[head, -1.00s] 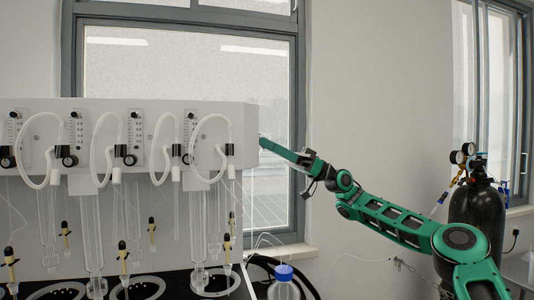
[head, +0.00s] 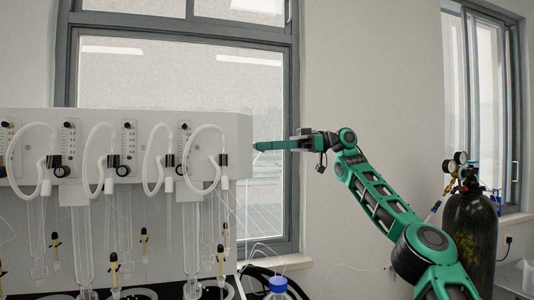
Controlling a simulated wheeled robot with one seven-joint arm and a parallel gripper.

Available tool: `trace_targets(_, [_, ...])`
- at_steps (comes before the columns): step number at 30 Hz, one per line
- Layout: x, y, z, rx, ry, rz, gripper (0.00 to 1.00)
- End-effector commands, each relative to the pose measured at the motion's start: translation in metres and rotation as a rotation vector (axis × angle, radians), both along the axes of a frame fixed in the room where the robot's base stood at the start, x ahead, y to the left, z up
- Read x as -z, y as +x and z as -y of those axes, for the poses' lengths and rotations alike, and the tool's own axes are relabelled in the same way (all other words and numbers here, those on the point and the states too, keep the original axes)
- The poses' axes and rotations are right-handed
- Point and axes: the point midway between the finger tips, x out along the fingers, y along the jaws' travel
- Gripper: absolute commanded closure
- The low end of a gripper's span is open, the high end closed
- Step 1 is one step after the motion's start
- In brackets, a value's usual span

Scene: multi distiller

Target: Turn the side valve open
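The white distiller (head: 130,150) fills the left of the head view, with black knobs, flow gauges and looped white tubes on its front. Its right side face is turned away, so the side valve cannot be made out. My gripper (head: 262,146) is at the end of my green arm, just right of the distiller's right edge. Its fingers point left toward that side, near the upper part of the housing. I cannot tell whether they touch anything there or how far apart they are.
A blue-capped bottle (head: 278,286) stands low beside the distiller's right end, below my gripper. A black gas cylinder (head: 470,235) with gauges stands at the right. A window (head: 190,85) is behind. The wall between window and cylinder is clear.

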Motion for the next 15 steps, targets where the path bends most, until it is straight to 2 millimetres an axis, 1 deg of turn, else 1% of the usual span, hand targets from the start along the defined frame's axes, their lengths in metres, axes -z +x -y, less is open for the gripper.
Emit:
trace_targets(1, [0.0002, 0.004, 0.0011, 0.008, -0.009, -0.006, 1.0])
trace_targets(15, [-0.0029, 0.0059, 0.0018, 0.009, -0.066, 0.005, 1.0])
